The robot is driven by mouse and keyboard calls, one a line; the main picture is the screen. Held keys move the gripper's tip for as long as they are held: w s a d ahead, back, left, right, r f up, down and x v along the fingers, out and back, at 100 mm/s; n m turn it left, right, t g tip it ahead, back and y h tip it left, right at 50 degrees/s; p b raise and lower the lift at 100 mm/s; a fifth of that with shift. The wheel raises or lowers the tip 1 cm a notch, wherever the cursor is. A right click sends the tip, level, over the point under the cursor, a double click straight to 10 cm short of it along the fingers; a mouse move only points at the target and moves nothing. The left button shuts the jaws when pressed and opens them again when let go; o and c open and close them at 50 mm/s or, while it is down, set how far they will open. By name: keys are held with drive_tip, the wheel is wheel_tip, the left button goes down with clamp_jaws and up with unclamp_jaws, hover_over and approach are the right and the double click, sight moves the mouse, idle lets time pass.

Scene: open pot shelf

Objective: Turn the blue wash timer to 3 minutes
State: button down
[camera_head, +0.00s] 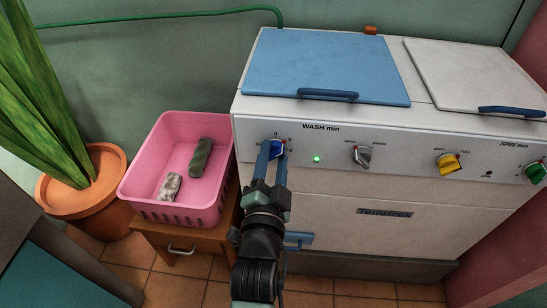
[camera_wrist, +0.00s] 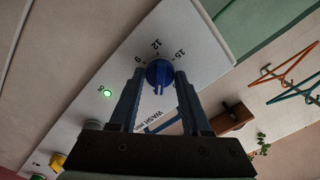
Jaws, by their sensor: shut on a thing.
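In the wrist view the fingers flank the knob's raised grip. The 3 mark cannot be made out, and the exact setting is unclear.
A green light (camera_head: 316,159) glows right of the timer. Grey (camera_head: 361,155), yellow (camera_head: 449,163) and green (camera_head: 536,172) knobs lie further right. A pink basket (camera_head: 140,187) with two cloth-like rolls stands left of the machine, beside a potted plant (camera_head: 82,190).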

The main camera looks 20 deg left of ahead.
drive_tip(key=shift+c, duration=1.8)
unclamp_jaws()
drive_tip(key=p+v, duration=0.3)
drive_tip(key=v, duration=1)
drive_tip(key=w+d+r+n+t+h, duration=0.15)
drive_tip(key=w+r, duration=0.25)
drive_tip(key=r, duration=0.4)
drive_tip(key=w+d+r+n+t+y, duration=0.1)
drive_tip(key=w+d+r+t, duration=0.15)
drive_tip(key=r, duration=0.55)
drive_tip(key=d+r+n+t+h, duration=0.1)
drive_tip(key=d+r+t, duration=0.15)
drive_tip(key=r, duration=0.85)
drive_tip(key=d+r+n+t+h, duration=0.1)
drive_tip(key=d+r+n, duration=0.15)
drive_tip(key=r, duration=0.75)
drive_tip(key=s+d+r+t+h, duration=0.1)
drive_tip(key=s+d+r, duration=0.15)
drive_tip(key=r, duration=0.45)
drive_tip(key=s+d+r+t+h, duration=0.1)
drive_tip(key=s+r+t+h, duration=0.1)
drive_tip(key=s+r, duration=0.3)
wheel_tip(320, 180, up, 31)
drive_tip(key=w+p, duration=0.1)
drive_tip(key=p, duration=3)
drive_tip(key=shift+w+r+p, duration=0.15)
drive_tip(key=shift+w+p, duration=0.15)
drive_tip(key=shift+w, duration=0.05)
